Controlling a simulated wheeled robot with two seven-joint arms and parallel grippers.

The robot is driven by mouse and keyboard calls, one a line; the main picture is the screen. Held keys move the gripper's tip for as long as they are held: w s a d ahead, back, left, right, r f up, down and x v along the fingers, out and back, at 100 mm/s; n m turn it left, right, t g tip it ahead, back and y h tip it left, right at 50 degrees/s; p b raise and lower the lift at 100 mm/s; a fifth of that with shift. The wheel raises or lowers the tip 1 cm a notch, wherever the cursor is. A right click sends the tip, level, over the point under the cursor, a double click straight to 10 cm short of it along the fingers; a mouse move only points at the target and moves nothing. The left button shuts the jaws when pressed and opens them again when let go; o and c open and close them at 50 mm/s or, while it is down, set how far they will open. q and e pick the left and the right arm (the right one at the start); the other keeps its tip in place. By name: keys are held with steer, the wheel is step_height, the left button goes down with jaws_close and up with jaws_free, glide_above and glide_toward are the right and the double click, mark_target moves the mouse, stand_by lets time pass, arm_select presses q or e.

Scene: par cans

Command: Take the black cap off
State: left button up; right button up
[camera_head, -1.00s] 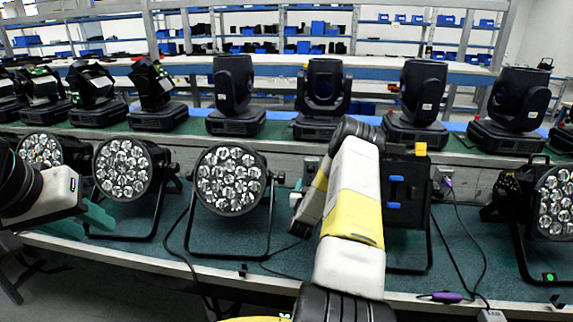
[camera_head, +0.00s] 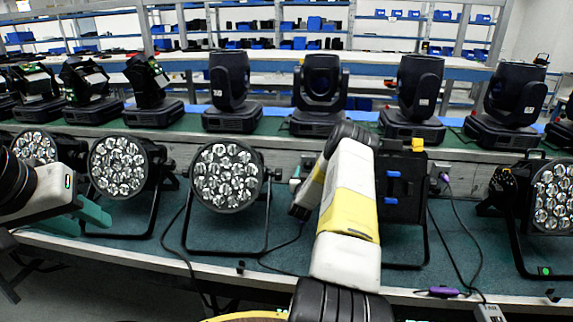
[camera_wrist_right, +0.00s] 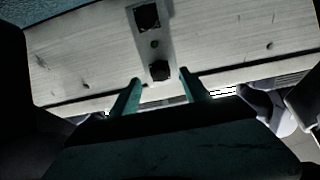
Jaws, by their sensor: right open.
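In the right wrist view, a metal plate (camera_wrist_right: 154,43) on a pale board carries two dark square fittings, an upper one (camera_wrist_right: 148,17) and a lower one (camera_wrist_right: 159,70). I cannot tell which of them is the black cap. My right gripper (camera_wrist_right: 160,92) is open and empty, its two green fingers pointing at the plate, with the lower fitting nearest the gap. In the head view my right forearm hides most of that gripper. My left gripper (camera_head: 80,216) has teal fingers spread apart and empty, at the left of the bench.
Round multi-lens par lights (camera_head: 226,176) stand on the green bench top (camera_head: 150,247), with another at the right (camera_head: 552,195). A dark box-shaped unit (camera_head: 403,190) stands right of my right arm. Black moving-head lights (camera_head: 322,95) line the ledge behind. Cables trail across the bench.

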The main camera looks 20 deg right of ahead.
steer(key=shift+x, duration=1.25)
jaws_close()
stand_by(0.4)
steer(key=shift+s+a, duration=0.1)
steer(key=shift+s, duration=0.05)
stand_by(1.1)
steer(key=shift+v, duration=2.85)
